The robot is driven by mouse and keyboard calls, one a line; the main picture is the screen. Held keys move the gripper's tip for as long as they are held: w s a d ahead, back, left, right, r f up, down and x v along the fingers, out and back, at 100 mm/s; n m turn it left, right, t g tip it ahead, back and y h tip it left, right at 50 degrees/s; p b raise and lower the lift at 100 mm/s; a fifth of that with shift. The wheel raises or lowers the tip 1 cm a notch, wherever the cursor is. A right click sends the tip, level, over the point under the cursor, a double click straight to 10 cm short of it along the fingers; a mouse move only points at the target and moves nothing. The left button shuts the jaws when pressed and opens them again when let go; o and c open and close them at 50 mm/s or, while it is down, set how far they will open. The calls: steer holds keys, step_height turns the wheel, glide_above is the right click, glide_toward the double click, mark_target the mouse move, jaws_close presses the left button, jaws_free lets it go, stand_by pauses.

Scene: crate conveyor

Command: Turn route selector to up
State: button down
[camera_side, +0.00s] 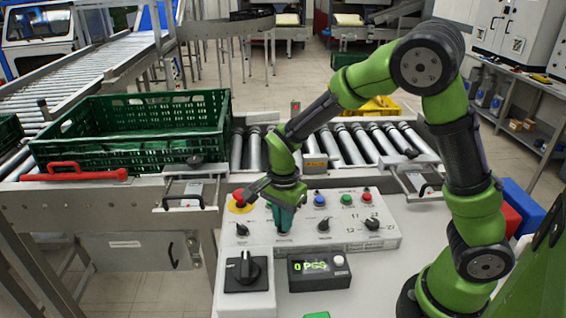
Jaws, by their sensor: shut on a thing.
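My green gripper (283,222) points down onto the sloped grey control panel (345,242), between two small black knobs. Its jaws are shut on a panel knob, which they hide almost wholly, so its pointing direction cannot be told. This gripped knob stands where the route selector would be in the row, but its label is too small to read. Other black knobs show to the left (242,229), to the right (323,225) and at the far right (372,223) of the panel.
A red emergency button (239,197) on yellow is close left of my gripper. Blue (320,200), green (346,199) and red (367,196) buttons line the back. A large rotary switch (246,268) and a counter display (318,270) are in front. A green crate (140,160) sits on the conveyor rollers.

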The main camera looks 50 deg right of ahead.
steer(key=shift+r, duration=0.1)
stand_by(0.3)
steer(key=c, duration=1.2)
jaws_free()
step_height(320, 180, up, 17)
steer(key=shift+f, duration=0.1)
